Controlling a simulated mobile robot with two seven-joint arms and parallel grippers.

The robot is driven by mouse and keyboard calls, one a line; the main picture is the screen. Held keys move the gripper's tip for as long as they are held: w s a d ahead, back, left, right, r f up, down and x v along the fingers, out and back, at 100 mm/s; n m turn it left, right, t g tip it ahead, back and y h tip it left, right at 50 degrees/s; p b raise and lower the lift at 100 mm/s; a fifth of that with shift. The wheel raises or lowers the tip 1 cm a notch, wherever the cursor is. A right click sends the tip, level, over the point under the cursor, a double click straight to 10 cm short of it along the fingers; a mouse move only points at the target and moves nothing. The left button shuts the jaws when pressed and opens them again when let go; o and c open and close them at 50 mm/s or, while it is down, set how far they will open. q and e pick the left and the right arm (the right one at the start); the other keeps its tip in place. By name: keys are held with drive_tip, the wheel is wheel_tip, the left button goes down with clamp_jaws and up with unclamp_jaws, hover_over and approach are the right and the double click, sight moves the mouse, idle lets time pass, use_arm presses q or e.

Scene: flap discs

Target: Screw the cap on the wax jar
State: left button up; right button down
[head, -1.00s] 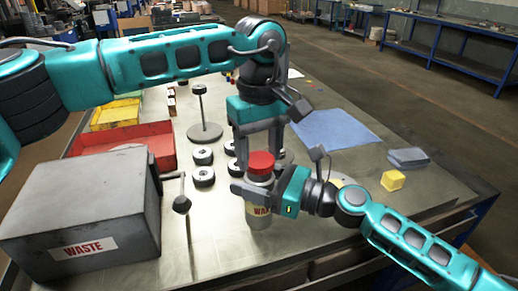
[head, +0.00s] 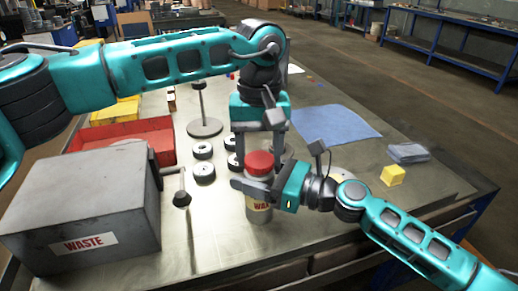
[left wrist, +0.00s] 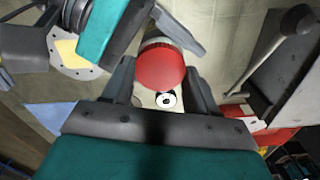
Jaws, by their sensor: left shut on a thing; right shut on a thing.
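The wax jar (head: 259,210) is a pale jar with a partly hidden label and stands upright near the table's front. The red cap (head: 260,163) sits on top of its mouth; how far it is threaded cannot be told. It also shows in the left wrist view (left wrist: 161,66). My left gripper (head: 259,154) points down from above, its fingers shut on the cap's sides. My right gripper (head: 258,189) comes from the right and is shut around the jar's upper body, just below the cap. It hides part of the jar.
A grey waste box (head: 80,205) stands at left, with a dark-knobbed lever (head: 181,198) beside it. A red tray (head: 120,140), several flap discs (head: 204,173) and a post stand (head: 204,127) lie behind. A blue cloth (head: 335,135) and yellow block (head: 394,175) are at right.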

use_arm(q)
drive_tip(key=m, duration=0.5)
drive_tip(key=shift+d+m, duration=0.1)
drive_tip(key=shift+m, duration=0.3)
drive_tip(key=m, duration=0.5)
drive_tip(key=o, duration=1)
drive_tip(key=shift+r, duration=0.1)
drive_tip(key=shift+r, duration=2.15)
drive_tip(key=shift+c, duration=0.4)
